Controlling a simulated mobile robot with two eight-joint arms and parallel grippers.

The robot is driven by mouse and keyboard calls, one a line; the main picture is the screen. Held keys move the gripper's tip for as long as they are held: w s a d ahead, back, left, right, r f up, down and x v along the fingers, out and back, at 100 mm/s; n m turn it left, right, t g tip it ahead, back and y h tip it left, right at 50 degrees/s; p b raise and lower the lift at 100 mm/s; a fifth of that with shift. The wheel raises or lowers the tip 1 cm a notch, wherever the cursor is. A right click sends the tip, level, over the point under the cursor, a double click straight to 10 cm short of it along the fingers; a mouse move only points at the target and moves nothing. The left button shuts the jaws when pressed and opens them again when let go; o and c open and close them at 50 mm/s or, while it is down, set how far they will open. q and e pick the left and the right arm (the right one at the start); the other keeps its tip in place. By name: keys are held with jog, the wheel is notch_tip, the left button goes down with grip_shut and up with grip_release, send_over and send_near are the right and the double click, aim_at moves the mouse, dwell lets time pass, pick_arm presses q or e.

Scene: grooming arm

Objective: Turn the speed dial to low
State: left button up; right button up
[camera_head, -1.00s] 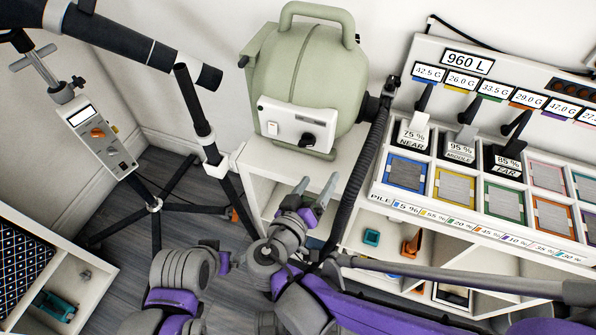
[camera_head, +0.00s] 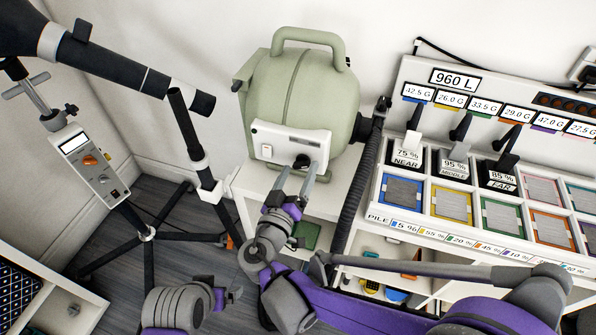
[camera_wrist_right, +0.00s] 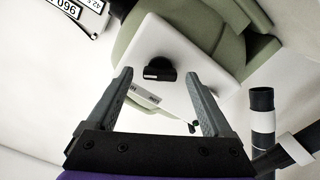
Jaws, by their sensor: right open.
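A pale green machine (camera_head: 300,85) with a top handle stands on a white shelf unit. In the right wrist view the black dial (camera_wrist_right: 160,69) sits between and beyond the two fingers (camera_wrist_right: 158,78); I see no contact. The dial's setting is not readable. My left arm's end (camera_head: 228,292) is low in the head view, its jaws unclear.
A black ribbed hose (camera_head: 362,180) hangs right of the machine. A sample rack (camera_head: 400,222) with levers and coloured squares stands further right.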

jog(key=shift+w, duration=0.2)
jog(key=shift+c, duration=0.2)
grip_shut()
